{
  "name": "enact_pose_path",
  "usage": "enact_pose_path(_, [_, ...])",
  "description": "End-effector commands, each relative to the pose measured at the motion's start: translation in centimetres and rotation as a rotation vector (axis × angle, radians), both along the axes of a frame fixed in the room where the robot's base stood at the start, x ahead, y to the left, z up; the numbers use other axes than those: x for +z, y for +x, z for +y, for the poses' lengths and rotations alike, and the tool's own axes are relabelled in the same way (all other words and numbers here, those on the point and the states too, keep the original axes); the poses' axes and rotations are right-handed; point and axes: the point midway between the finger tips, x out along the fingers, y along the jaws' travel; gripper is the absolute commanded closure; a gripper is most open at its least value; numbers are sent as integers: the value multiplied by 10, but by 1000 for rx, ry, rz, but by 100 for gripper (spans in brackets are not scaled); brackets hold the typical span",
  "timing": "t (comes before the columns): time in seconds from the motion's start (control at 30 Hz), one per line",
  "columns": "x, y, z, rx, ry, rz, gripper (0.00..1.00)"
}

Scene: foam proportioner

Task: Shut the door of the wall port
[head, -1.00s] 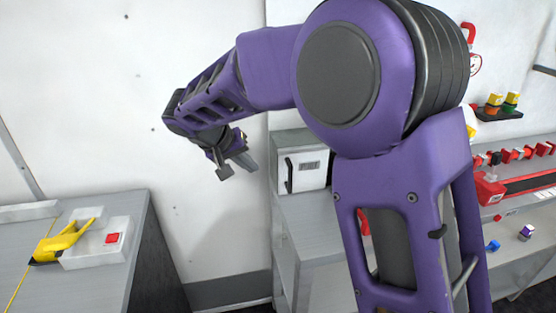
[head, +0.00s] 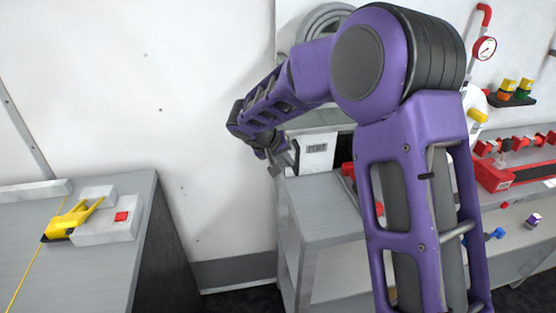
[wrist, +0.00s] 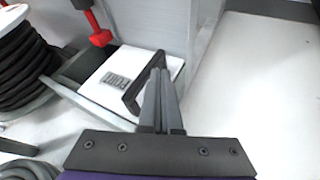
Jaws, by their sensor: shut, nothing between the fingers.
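The wall port's door is a white panel (head: 317,150) with a dark label, in the middle of the head view. A dark opening (head: 345,148) shows to its right, so the door appears to stand open. In the wrist view the white door (wrist: 112,92) lies left of the fingers, with a black bar handle (wrist: 135,95) near its right edge. My gripper (head: 284,162) is shut and empty, at the left edge of the door. In the wrist view my fingertips (wrist: 160,72) are close beside the handle; whether they touch it I cannot tell.
A grey cabinet (head: 325,205) stands below the port. A grey bench (head: 85,265) with a yellow clamp (head: 75,216) is at left. Red fittings (head: 500,172) are at right. A black hose reel (wrist: 25,65) is at the wrist view's left. White wall is clear left of my gripper.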

Motion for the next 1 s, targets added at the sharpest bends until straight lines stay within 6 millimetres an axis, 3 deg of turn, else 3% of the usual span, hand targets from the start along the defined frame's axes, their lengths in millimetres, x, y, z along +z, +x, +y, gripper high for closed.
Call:
enact_pose_path(0.37, [-1,1,-4,0,-1,0,100])
enact_pose_path(0.47, [-4,5,-19,-4,-1,-1,100])
enact_pose_path(0.8, [-2,28,-100,-4,0,0,100])
enact_pose_path(1.0, [0,33,-116,-1,-1,1,100])
